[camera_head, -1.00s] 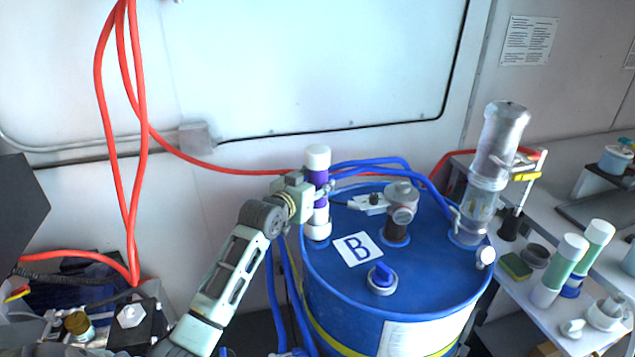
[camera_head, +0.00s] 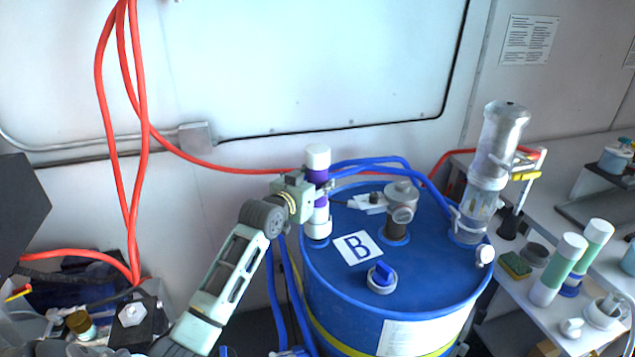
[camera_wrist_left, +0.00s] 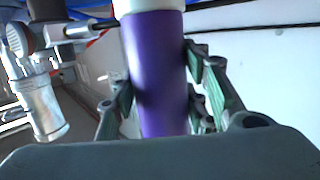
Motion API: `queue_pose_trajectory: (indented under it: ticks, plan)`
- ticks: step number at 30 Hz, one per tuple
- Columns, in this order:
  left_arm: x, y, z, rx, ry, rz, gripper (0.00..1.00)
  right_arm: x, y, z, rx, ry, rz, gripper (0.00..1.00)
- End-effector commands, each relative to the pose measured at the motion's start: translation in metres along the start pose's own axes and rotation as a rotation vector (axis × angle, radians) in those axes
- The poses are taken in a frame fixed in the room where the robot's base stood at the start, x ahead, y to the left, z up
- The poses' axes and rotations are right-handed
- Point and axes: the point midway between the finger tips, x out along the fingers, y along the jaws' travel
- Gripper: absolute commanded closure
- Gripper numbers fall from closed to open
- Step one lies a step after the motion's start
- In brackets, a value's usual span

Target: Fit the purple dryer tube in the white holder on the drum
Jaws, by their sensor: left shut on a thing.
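The purple dryer tube (camera_head: 317,176), with a white cap and a white lower part, stands upright at the drum's left rim. My left gripper (camera_head: 318,187) is shut on it from the left. In the left wrist view the purple tube (camera_wrist_left: 157,75) is between the fingers. The white holder (camera_head: 318,229) is on the blue drum (camera_head: 437,277) directly below the tube, in line with it. I cannot tell how deep the tube's lower end sits in the holder. My right gripper is not in view.
Blue hoses pass behind the tube. Green and white tubes (camera_head: 558,270) stand on the right bench.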

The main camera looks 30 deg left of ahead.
Motion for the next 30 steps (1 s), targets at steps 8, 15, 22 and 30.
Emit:
queue_pose_trajectory:
  ticks: [8,15,22,30]
  plan:
    - [0.001,0.0,0.001,0.0,0.004,0.0,0.98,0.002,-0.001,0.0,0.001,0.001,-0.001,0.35]
    - [0.002,0.0,0.006,0.0,0.003,0.0,0.98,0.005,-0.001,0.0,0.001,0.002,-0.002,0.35]
    - [0.002,0.0,0.008,0.0,0.003,0.0,0.5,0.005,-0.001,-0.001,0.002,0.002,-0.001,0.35]
    - [0.002,0.0,0.011,0.0,-0.004,0.0,0.5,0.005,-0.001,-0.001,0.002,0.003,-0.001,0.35]
